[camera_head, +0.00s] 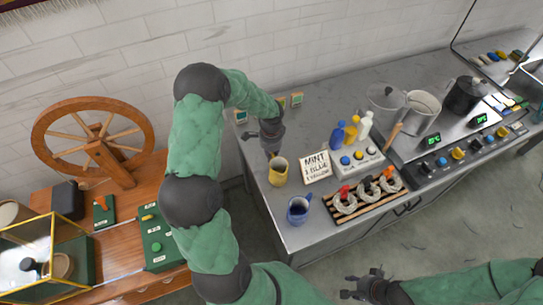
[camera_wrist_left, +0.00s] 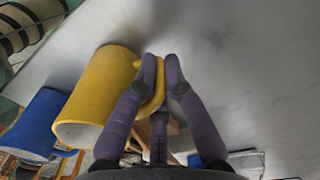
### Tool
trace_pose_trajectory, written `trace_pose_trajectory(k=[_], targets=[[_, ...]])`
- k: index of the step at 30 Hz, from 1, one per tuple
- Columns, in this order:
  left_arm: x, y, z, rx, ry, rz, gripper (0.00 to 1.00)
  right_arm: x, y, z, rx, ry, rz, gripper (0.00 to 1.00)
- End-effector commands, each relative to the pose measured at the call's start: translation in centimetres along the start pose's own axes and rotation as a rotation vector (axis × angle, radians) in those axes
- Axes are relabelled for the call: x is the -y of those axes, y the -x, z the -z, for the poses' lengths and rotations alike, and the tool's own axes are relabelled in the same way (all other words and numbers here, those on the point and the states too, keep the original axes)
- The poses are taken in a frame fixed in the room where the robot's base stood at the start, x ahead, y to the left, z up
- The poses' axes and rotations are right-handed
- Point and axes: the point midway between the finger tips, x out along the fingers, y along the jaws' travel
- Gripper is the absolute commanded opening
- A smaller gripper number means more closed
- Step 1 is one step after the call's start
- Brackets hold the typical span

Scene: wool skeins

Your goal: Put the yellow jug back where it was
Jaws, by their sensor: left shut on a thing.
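The yellow jug (camera_head: 278,172) is at the left end of the grey worktop, close to upright. I cannot tell whether its base touches the top. My left gripper (camera_head: 272,149) reaches down to it from behind. In the left wrist view the fingers (camera_wrist_left: 160,72) are shut on the handle of the yellow jug (camera_wrist_left: 98,95). The blue jug (camera_head: 298,211) stands nearer the worktop's front edge; it also shows in the left wrist view (camera_wrist_left: 36,122). My right gripper (camera_head: 366,287) is empty, fingers spread, low in front of the worktop.
A card (camera_head: 316,168) reading mint, blue and yellow lies right of the yellow jug. A wooden bench with a spinning wheel (camera_head: 99,137) stands left, across a gap.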

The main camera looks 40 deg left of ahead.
Motion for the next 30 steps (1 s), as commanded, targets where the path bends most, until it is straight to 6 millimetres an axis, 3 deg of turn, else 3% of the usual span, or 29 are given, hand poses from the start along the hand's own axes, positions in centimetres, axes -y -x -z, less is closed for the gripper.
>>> trace_pose_trajectory(k=[9, 10, 12, 23, 30], targets=[[0.1, -0.2, 0.0, -0.001, 0.001, 0.001, 0.0, -0.1, -0.1, 0.0, 0.0, 0.0, 0.0, 0.4], [0.0, -0.2, 0.0, 0.0, 0.0, 0.001, 0.17, 0.0, -0.1, 0.0, 0.0, 0.0, 0.0, 0.4], [0.0, -0.1, 0.0, 0.0, 0.0, 0.001, 0.35, 0.0, -0.1, 0.0, 0.0, 0.0, 0.0, 0.4], [0.0, 0.1, 0.0, 0.0, 0.0, 0.001, 0.35, 0.0, 0.0, 0.0, 0.0, 0.0, 0.0, 0.4], [0.1, 3.0, 0.1, -0.003, 0.0, 0.004, 0.35, 0.3, 0.8, 0.0, 0.0, 0.0, 0.0, 0.4]])
